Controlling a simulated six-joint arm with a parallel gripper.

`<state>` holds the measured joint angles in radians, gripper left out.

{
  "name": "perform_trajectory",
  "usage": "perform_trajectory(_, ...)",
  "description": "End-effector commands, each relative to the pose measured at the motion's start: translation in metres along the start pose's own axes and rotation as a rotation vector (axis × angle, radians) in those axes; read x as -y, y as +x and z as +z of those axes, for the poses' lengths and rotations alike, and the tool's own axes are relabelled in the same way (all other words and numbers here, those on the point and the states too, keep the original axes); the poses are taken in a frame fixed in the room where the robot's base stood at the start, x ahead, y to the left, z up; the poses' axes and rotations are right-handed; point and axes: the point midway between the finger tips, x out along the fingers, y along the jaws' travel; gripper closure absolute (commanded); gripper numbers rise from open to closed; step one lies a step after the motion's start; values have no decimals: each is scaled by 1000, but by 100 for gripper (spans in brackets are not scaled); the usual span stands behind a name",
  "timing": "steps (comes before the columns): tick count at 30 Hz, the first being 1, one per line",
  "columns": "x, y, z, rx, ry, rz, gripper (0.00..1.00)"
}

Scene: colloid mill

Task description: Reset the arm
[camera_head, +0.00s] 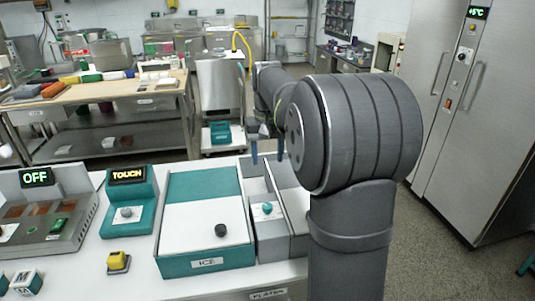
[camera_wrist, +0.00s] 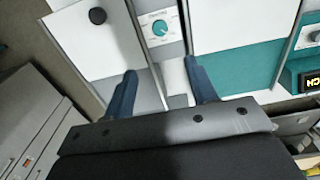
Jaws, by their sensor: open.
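My gripper (camera_head: 267,152) is at the far side of the white counter, above the back end of the grey panel beside the ICE box. Its two blue fingers are apart with nothing between them. The wrist view also shows the open gripper (camera_wrist: 160,70) over the counter-top units. My grey arm rises at the right of the head view, reaches away from the camera and hides part of the counter.
A teal and white ICE box (camera_head: 203,232) with a black knob stands on the counter. A teal dial (camera_head: 267,209) is just right of it. A TOUCH unit (camera_head: 128,205) and a yellow button (camera_head: 118,262) are at left. A steel fridge (camera_head: 470,120) stands at right.

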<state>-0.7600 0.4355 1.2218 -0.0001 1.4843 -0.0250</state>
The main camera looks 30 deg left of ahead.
Motion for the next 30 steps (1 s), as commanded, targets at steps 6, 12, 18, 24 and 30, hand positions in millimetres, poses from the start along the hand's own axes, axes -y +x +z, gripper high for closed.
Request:
perform_trajectory(6, 0, 0, 0, 0, 0, 0, 48)
perform_trajectory(12, 0, 0, 0, 0, 0, 0, 48)
perform_trajectory(18, 0, 6, 0, 0, 0, 0, 48)
perform_trajectory(24, 0, 35, 0, 3, 0, 0, 48)
perform_trajectory(30, 0, 76, 0, 4, 0, 0, 48)
